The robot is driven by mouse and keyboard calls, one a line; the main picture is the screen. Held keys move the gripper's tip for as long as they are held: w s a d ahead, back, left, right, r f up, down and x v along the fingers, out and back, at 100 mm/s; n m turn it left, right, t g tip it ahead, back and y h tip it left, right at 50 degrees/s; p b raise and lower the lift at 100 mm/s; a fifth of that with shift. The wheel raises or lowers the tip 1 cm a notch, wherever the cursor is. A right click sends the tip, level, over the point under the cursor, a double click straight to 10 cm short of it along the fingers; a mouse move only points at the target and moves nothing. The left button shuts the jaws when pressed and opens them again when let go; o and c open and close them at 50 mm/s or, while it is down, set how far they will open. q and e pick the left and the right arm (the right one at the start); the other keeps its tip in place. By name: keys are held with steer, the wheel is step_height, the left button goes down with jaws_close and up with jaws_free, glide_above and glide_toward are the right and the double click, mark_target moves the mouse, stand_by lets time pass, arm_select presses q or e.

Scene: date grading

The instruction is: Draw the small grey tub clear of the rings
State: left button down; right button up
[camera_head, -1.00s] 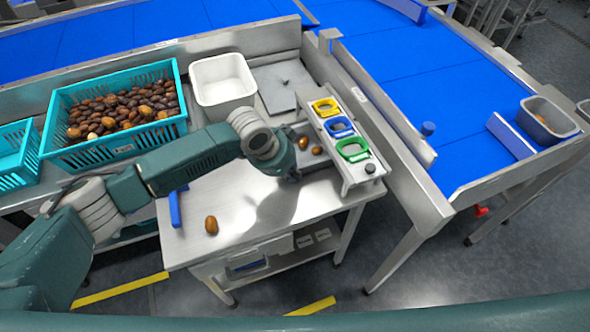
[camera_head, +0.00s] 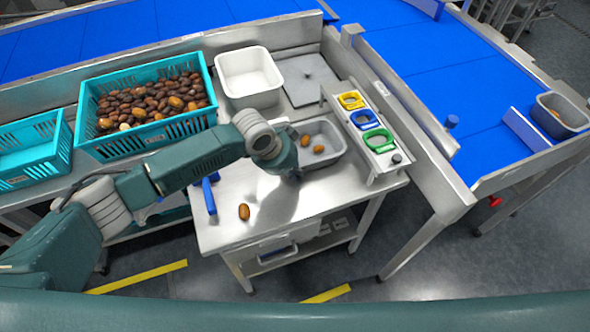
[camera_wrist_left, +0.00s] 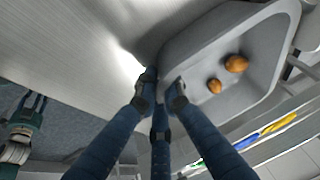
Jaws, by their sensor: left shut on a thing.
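The small grey tub (camera_head: 341,149) stands on the steel table, to the left of the ring stand, with two brown dates (camera_head: 311,145) in it. The rings are yellow (camera_head: 351,100), blue (camera_head: 364,119) and green (camera_head: 379,140), set in a row on the stand. My left gripper (camera_head: 294,177) is at the tub's near left corner, partly hidden by its own wrist. In the left wrist view its fingers (camera_wrist_left: 160,92) are shut on the rim of the tub (camera_wrist_left: 203,52). What looks like my right gripper (camera_wrist_left: 32,106) shows small at the left of that view.
A white tub (camera_head: 249,101) and a teal crate of dates (camera_head: 146,141) stand behind. Bare table lies in front of the grey tub.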

arm_select(q)
steer(key=c, duration=1.8)
jaws_free()
steer(key=v, duration=1.2)
steer(key=shift+d+r, duration=0.1)
